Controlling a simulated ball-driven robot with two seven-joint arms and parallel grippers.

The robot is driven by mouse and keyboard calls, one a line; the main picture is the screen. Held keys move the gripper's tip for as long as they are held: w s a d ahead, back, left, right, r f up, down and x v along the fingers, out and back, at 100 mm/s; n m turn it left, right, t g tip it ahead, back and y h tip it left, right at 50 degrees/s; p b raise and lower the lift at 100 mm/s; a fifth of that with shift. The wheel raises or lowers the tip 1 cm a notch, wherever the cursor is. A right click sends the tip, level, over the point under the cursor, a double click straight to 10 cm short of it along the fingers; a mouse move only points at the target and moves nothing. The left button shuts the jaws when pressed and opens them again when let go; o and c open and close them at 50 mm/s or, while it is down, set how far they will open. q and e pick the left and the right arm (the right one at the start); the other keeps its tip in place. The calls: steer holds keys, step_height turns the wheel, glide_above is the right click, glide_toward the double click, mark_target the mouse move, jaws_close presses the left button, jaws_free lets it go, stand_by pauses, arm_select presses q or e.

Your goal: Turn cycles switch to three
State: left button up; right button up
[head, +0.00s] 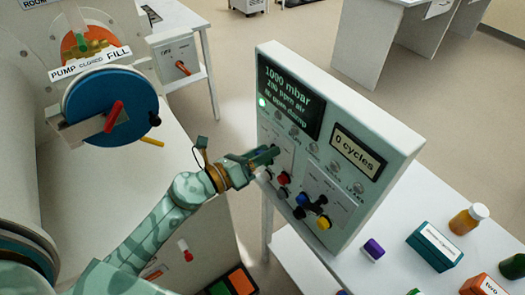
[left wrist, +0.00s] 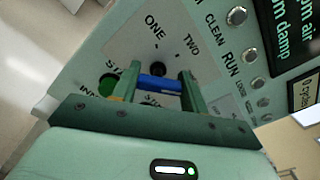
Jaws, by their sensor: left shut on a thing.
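The grey-green control panel (head: 350,130) stands on a white table, its small display (head: 358,151) reading "0 cycles". In the left wrist view a switch plate (left wrist: 125,48) carries the words ONE and TWO around a dark round part (left wrist: 157,70). A blue switch handle (left wrist: 160,82) lies between my left fingers, which are shut on it. In the head view my left gripper (head: 265,158) is at the panel's left plate and hides that switch. Where the handle points cannot be told, and no THREE label shows. My right gripper is not in view.
A big display (head: 290,95) is above. A teal box (head: 435,245) and bottles (head: 468,219) stand on the table. A glovebox with a blue wheel (head: 110,105) is left.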

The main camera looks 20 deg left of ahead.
arm_select(q)
steer(key=n+p, duration=0.2)
steer(key=n, duration=0.1)
steer(key=shift+a+r+n+p, duration=0.1)
steer(key=shift+r+n+p, duration=0.05)
steer(key=shift+n+p, duration=1.1)
steer(key=shift+n, duration=0.45)
steer(key=o, duration=1)
steer(key=shift+f, duration=0.2)
